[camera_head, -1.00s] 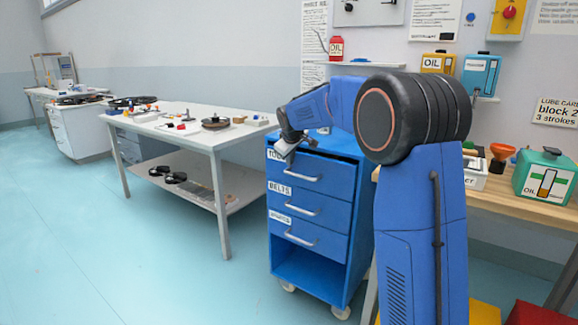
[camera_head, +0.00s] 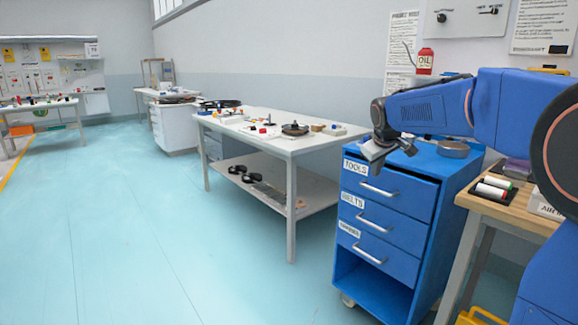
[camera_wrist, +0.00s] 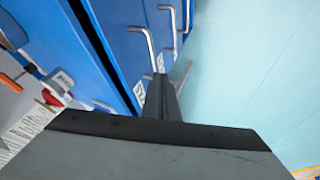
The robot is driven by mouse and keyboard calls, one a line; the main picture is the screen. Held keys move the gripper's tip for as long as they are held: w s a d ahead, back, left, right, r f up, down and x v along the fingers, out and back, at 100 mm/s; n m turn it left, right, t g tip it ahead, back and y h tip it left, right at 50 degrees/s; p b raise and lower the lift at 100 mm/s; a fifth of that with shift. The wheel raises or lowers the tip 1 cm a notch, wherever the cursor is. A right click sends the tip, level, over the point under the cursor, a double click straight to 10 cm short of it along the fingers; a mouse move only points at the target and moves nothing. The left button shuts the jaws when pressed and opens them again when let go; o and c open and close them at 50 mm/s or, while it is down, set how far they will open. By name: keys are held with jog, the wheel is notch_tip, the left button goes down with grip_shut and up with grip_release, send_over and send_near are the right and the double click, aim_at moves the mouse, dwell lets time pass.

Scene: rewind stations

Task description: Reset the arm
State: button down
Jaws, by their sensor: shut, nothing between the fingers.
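My blue arm reaches in from the right in the head view, bent, with its wrist pointing down. My gripper (camera_head: 375,166) is at the front top edge of the blue drawer cabinet (camera_head: 347,265), close to the TOOLS label. In the wrist view the gripper (camera_wrist: 161,82) is shut with nothing held, its dark fingers in front of the drawer fronts and handles (camera_wrist: 145,45). I cannot tell whether the fingers touch the cabinet. A dark gap shows above the top drawer (camera_head: 388,190).
A white table (camera_head: 262,142) with small parts stands left of the cabinet. A wooden bench (camera_head: 520,216) with spools (camera_head: 492,188) is at the right. A round grey tin (camera_head: 453,149) sits on the cabinet. The pale blue floor (camera_head: 130,240) at left is clear.

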jog(key=s+f+m+g, duration=0.1)
jog(key=s+f+m, duration=0.15)
jog(key=s, duration=2.15)
jog(key=s+f+m, duration=0.1)
jog(key=s+f, duration=0.3)
jog(key=s, duration=0.3)
jog(key=s+a+f+y, duration=0.1)
jog(key=s+f, duration=0.3)
jog(key=s, duration=0.4)
jog(key=s+f+m+g, duration=0.1)
jog(key=s+f, duration=0.3)
jog(key=s, duration=0.4)
jog(key=shift+a+f+m, duration=0.2)
jog(key=shift+f+m, duration=0.1)
jog(key=shift+m, duration=0.05)
